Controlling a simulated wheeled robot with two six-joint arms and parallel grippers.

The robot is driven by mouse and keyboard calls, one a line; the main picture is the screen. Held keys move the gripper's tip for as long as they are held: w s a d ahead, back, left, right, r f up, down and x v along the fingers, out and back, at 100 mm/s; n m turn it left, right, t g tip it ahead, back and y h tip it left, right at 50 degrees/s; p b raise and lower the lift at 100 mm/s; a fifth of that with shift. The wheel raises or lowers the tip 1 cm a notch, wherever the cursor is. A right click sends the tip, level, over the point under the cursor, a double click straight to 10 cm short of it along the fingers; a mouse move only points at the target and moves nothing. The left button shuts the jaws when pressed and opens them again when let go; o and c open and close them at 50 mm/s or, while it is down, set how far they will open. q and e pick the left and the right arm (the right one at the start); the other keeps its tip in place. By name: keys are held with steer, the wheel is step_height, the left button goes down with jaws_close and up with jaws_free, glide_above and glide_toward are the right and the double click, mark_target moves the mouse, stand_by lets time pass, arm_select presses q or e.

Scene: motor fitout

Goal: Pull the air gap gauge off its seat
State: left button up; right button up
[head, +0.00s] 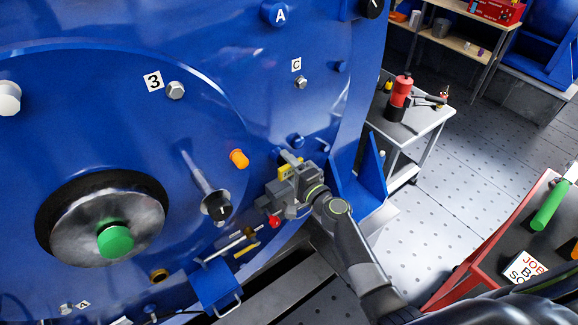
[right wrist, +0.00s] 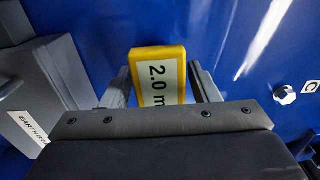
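The air gap gauge (right wrist: 160,78) is a yellow block with a white label reading "2.0 m", the rest of which is cut off by my gripper. It stands against the blue motor face (head: 200,60). In the head view a small yellow part of it (head: 285,172) shows beside my right gripper (head: 288,183). In the right wrist view the fingers of my right gripper (right wrist: 160,85) stand on both sides of the gauge. Narrow blue gaps appear between fingers and block, so the gripper looks open around it. Its seat is hidden. My left gripper is not in view.
A grey box labelled "EARTH" (right wrist: 32,100) stands close on the left in the right wrist view. A bolt head (right wrist: 284,95) is on the right. An orange knob (head: 239,159) and a rod with a black end (head: 215,205) project from the motor left of my gripper.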

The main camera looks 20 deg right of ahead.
mark_target(292, 171)
steer(key=c, duration=1.1)
steer(key=shift+v, duration=2.95)
steer(key=shift+s, duration=0.1)
steer(key=shift+b+v, duration=4.4)
steer(key=shift+v, duration=6.55)
